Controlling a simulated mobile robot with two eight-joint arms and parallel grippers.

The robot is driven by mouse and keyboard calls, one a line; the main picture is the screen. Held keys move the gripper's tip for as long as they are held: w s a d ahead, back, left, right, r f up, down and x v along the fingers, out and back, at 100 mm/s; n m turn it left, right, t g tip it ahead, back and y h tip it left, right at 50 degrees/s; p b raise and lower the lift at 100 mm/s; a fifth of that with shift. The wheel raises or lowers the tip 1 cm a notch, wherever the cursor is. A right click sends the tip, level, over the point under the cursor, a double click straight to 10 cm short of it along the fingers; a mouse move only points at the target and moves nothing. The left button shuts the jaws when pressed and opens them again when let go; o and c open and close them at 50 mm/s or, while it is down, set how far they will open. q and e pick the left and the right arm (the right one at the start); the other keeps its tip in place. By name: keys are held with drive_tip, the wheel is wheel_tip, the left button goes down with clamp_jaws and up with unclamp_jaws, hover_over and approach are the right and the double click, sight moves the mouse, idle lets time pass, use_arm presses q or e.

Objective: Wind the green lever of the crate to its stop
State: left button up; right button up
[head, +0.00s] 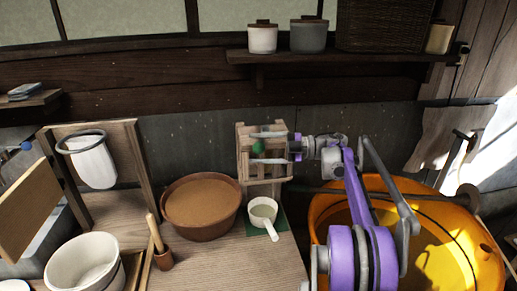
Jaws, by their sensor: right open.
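The small wooden crate (242,132) stands at the back right of the wooden table, against the grey wall. A green knob, the end of the green lever (258,148), shows at the front of the crate; the rest of the lever is hard to make out. My right gripper (264,147) reaches in from the right, in front of the crate. Its two pale fingers are apart, one above and one below the green knob. I cannot tell whether they touch it. My left gripper is not in view.
A brown bowl (201,203) of brown material stands left of the crate. A white ladle-like cup (263,211) sits on a green mat in front of it. A large orange tub (456,262) is at the right. A white cloth bag (95,164) hangs from a ring at left.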

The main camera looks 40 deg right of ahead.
drive_tip(key=v, duration=1)
drive_tip(key=shift+s+d+b, duration=0.2)
drive_tip(key=shift+d+b, duration=0.1)
drive_tip(key=shift+b, duration=0.15)
drive_tip(key=shift+c, duration=0.3)
